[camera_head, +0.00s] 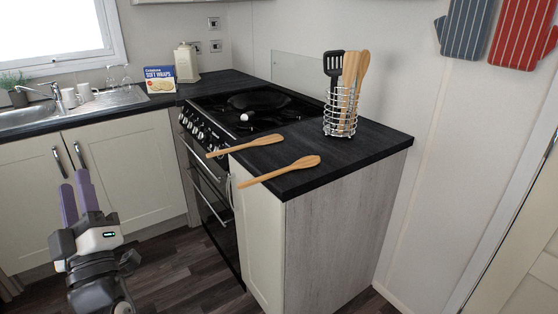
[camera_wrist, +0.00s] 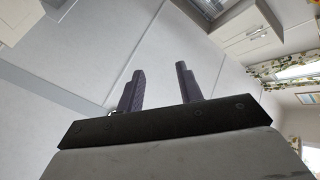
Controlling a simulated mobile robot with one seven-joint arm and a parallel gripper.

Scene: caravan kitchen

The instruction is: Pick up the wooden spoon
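Two wooden utensils lie on the dark countertop beside the stove in the head view. The nearer one (camera_head: 280,171) has a wide, spoon-like head at the right, and its handle sticks out past the front edge. The farther one (camera_head: 245,146) lies roughly parallel, its handle also overhanging toward the left. I cannot tell for certain which is the spoon. My gripper (camera_head: 75,181) is at the lower left, well apart from both, in front of the sink cabinets. Its purple fingers also show in the wrist view (camera_wrist: 160,70), spread apart with nothing between them. No utensil shows there.
A wire holder (camera_head: 341,122) with a black spatula and wooden utensils stands at the counter's back right. A pan (camera_head: 258,101) and a small white object (camera_head: 244,117) are on the stove. A wraps box (camera_head: 160,80) stands near the sink. The floor (camera_head: 165,255) before the cabinets is clear.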

